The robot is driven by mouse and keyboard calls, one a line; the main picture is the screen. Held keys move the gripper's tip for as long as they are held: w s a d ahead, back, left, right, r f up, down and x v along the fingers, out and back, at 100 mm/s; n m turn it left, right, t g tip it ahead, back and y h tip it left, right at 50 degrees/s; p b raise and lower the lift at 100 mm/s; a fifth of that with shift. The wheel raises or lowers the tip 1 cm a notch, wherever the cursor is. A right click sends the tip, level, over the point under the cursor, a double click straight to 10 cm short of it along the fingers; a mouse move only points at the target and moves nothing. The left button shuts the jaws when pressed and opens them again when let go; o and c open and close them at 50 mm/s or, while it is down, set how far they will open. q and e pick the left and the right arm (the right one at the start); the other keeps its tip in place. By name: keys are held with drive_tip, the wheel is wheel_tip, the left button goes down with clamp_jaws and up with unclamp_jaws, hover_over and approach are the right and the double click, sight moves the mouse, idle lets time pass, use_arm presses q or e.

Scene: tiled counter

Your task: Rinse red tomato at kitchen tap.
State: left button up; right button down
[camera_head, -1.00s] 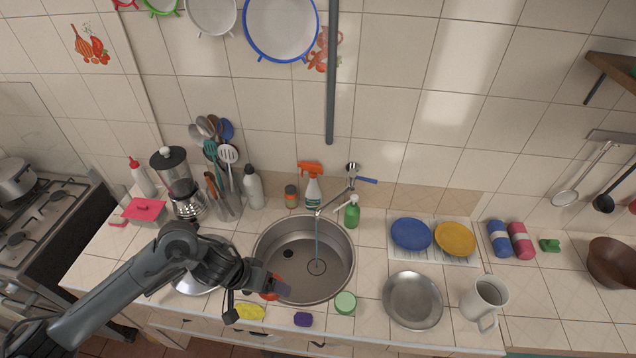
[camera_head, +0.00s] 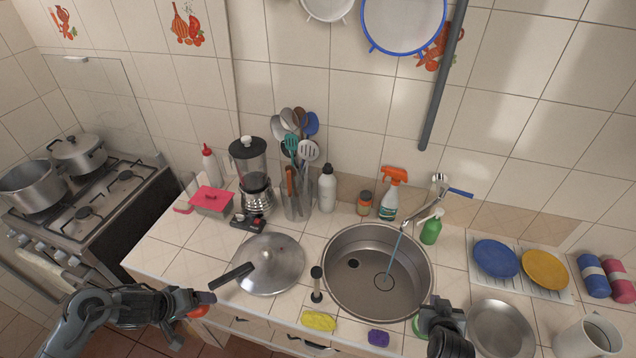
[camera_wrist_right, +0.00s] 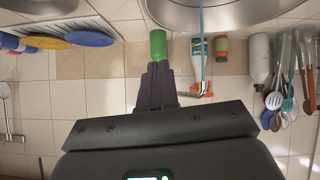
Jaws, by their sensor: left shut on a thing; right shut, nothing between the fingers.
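My left gripper (camera_head: 205,300) is shut on the red tomato (camera_head: 198,312) and holds it by the counter's front edge, left of the sink. The round metal sink (camera_head: 350,290) is in the middle right of the head view. The kitchen tap (camera_head: 422,210), with a blue lever (camera_head: 460,193), stands behind it. A stream of water (camera_head: 393,252) falls from the tap into the sink. My right gripper (camera_head: 440,312) is over the sink's front right rim. In the right wrist view its fingers (camera_wrist_right: 156,80) are shut and empty, lined up with a green bottle (camera_wrist_right: 158,45).
A pan lid (camera_head: 280,268) lies left of the sink. A yellow sponge (camera_head: 318,321) and a purple sponge (camera_head: 378,338) lie at the front edge. A spray bottle (camera_head: 389,205) and the green bottle (camera_head: 432,230) stand near the tap. A metal plate (camera_head: 500,330) is on the right.

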drive_tip(key=w+d+r+m+t+h+b, duration=0.2)
drive_tip(key=w+d+r+m+h+b, duration=0.15)
drive_tip(key=w, duration=0.55)
drive_tip(key=m+h+b, duration=0.2)
drive_tip(key=h+b, duration=0.1)
drive_tip(key=b, duration=0.1)
approach(465, 195)
use_arm(q)
drive_tip(key=s+a+f+n+y, duration=0.1)
drive_tip(key=a+f+n, duration=0.2)
drive_tip(key=f, duration=1.2)
drive_tip(key=a+p, duration=0.1)
drive_tip(key=a, duration=0.2)
drive_tip(key=shift+f+t, duration=0.3)
drive_tip(key=shift+f, duration=0.05)
use_arm(e)
drive_tip(key=shift+n+y, duration=0.25)
drive_tip(key=x, duration=0.6)
drive_tip(key=shift+w+d, duration=0.2)
drive_tip(key=shift+d, duration=0.2)
